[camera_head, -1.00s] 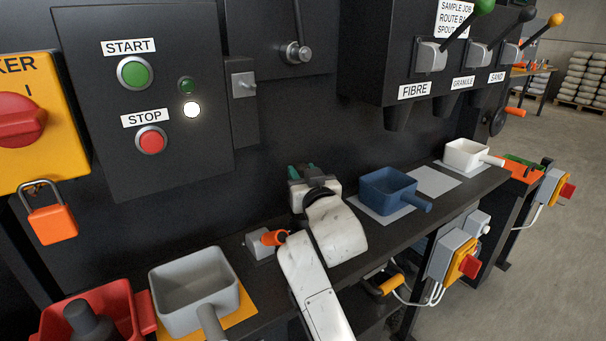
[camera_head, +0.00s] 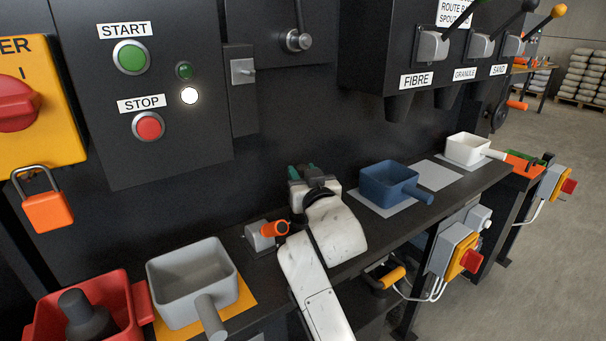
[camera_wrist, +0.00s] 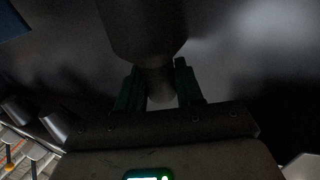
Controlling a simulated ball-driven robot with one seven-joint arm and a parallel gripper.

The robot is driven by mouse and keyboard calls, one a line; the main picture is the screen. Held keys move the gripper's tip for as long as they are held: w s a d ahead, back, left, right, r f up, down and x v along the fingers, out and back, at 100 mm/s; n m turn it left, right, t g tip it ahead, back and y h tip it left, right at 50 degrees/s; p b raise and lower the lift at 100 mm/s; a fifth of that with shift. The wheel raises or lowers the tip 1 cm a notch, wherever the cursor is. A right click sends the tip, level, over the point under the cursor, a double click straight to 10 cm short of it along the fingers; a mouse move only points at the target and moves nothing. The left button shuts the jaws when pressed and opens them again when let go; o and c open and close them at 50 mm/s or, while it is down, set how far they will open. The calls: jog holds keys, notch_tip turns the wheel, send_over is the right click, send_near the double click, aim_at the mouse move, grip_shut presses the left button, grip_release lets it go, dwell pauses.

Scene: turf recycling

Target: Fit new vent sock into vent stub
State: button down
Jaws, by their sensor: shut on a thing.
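My gripper (camera_head: 308,172) is seen from behind in the head view, above the bench and close to the black machine wall. In the wrist view its two green fingers (camera_wrist: 158,78) are shut on the narrow neck of a dark grey part. I take this part for the new vent sock (camera_wrist: 145,30); its wider round body extends beyond the fingertips. My wrist hides it in the head view. I cannot make out the vent stub in either view. The wrist view is dark, so I cannot tell whether the sock touches anything.
On the bench are a grey scoop tray (camera_head: 190,283), an orange-handled tool (camera_head: 272,230), a blue scoop (camera_head: 388,184) and a white scoop (camera_head: 468,150). A red bin (camera_head: 125,290) at lower left holds a dark grey part. The control panel (camera_head: 190,140) and lever chutes (camera_head: 400,105) stand behind.

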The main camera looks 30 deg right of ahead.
jog(key=shift+f+b, duration=0.95)
jog(key=shift+f, duration=0.35)
jog(key=c, duration=0.6)
grip_release()
jog(key=shift+c, duration=0.2)
jog(key=v, duration=1)
jog(key=shift+s, duration=0.4)
jog(key=shift+a, duration=0.1)
